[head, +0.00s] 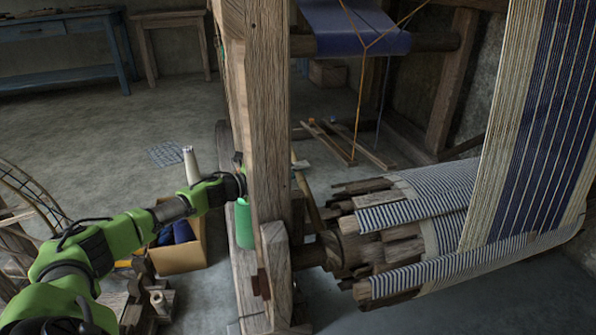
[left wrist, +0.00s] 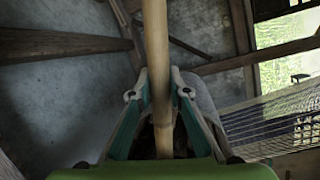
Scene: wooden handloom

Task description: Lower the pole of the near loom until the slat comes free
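My left gripper (head: 241,172) is at the near loom's upright post (head: 270,130), reached from the left. Its fingers are partly hidden by the post in the head view. In the left wrist view the fingers (left wrist: 160,90) close in from both sides on a pale round pole (left wrist: 157,30), which appears to touch both. A thin slanting stick behind the post (head: 307,190) looks like part of this pole. It runs down toward the cloth beam (head: 345,245), wrapped in striped cloth and wood strips. I cannot tell which piece is the slat. My right gripper is not in view.
Striped warp (head: 540,120) fills the right side. The floor (head: 90,140) behind my arm is mostly clear.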

